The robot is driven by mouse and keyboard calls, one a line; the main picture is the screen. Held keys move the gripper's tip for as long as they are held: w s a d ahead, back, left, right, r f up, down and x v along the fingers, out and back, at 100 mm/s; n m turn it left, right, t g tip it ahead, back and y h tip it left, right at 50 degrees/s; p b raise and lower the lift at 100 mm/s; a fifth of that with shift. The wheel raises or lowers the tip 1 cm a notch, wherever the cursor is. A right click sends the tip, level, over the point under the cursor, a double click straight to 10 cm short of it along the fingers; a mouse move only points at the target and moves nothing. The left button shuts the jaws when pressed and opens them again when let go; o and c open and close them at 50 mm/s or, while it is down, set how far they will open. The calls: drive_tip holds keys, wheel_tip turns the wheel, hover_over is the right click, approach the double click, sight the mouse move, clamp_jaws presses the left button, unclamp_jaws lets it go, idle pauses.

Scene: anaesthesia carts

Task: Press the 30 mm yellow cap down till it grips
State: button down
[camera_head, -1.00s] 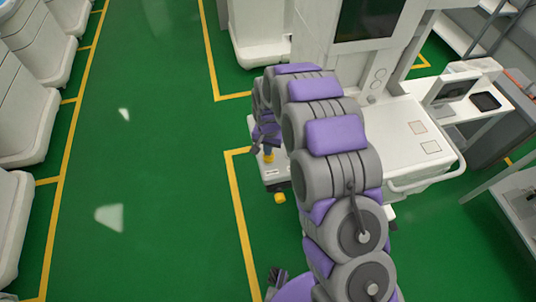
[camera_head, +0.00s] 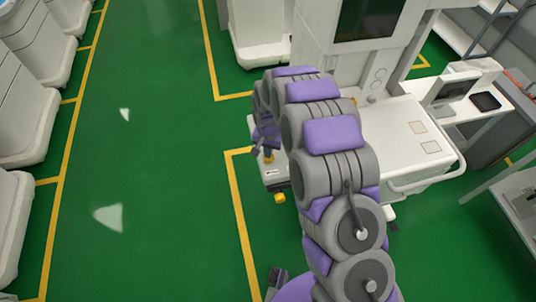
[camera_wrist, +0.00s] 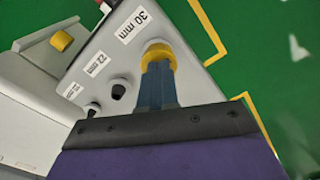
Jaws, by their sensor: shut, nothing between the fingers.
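The yellow cap (camera_wrist: 157,50) sits at the port beside the "30 mm" label (camera_wrist: 132,24) on the pale panel. In the wrist view my gripper (camera_wrist: 158,68) is shut, with its blue-grey fingertips at the cap and covering part of it. Nothing is between the fingers. I cannot tell whether the tips press on the cap, or how deep the cap sits. In the head view the cap (camera_head: 268,158) shows small, just below my gripper (camera_head: 264,143).
Smaller dark ports (camera_wrist: 118,88) line the panel beside a "22 mm" label (camera_wrist: 97,64). Another yellow knob (camera_wrist: 61,41) is on a neighbouring face. The white cart (camera_head: 415,140) stands right of the panel. Green floor (camera_head: 150,180) lies open to the left.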

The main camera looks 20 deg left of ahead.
drive_tip(key=shift+r+p, duration=1.05)
drive_tip(key=shift+r, duration=2.4)
wheel_tip(320, 180, up, 17)
drive_tip(key=p, duration=0.1)
drive_tip(key=shift+r+p, duration=0.15)
drive_tip(key=shift+p, duration=0.25)
